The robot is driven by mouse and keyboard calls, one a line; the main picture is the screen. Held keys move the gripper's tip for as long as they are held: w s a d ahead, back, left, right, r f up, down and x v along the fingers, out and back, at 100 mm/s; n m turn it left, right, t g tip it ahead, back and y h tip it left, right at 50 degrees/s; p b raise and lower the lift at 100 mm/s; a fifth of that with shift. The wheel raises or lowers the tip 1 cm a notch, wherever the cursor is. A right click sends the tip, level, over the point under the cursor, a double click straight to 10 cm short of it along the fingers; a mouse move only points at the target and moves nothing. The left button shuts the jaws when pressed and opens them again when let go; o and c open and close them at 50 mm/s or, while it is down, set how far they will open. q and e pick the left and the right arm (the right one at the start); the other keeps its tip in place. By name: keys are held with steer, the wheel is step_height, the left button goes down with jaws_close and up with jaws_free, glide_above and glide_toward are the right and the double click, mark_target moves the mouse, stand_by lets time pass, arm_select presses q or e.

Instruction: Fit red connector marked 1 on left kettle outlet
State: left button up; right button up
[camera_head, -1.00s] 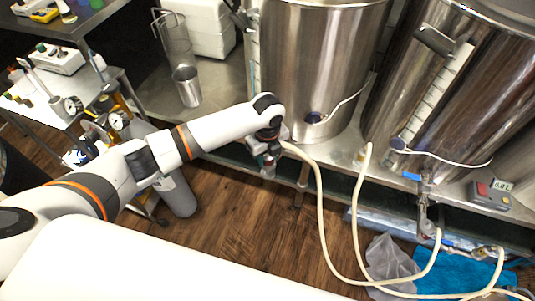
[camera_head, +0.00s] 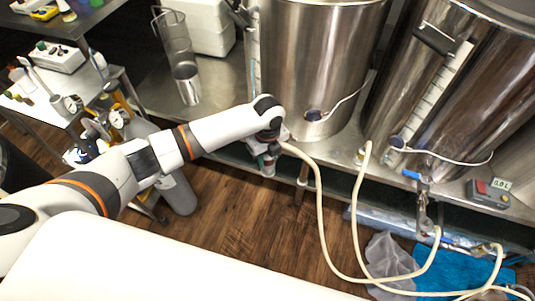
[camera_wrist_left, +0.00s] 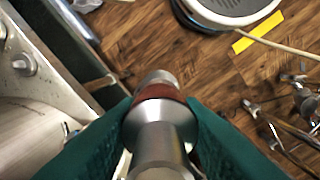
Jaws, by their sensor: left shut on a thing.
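My left gripper (camera_head: 268,163) is at the front edge of the steel bench, just below the left kettle (camera_head: 318,70). In the left wrist view its green fingers (camera_wrist_left: 160,128) are shut on a metal connector with a red band (camera_wrist_left: 160,95). The number on the connector cannot be read. A cream hose (camera_head: 318,190) runs from beside the gripper down to the floor. The left kettle's outlet cannot be made out; my wrist covers that area in the head view. My right gripper is not in view.
The right kettle (camera_head: 440,90) has a valve with a blue handle (camera_head: 412,176). A control box (camera_head: 488,194) sits to its right. Hoses, a grey cloth (camera_head: 390,260) and a blue cloth (camera_head: 450,272) lie low at right.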

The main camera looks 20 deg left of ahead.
arm_select(q)
steer(key=shift+f+b, duration=0.8)
steer(key=shift+f, duration=0.5)
stand_by(0.4)
steer(key=o, duration=1.3)
steer(key=shift+c, duration=0.2)
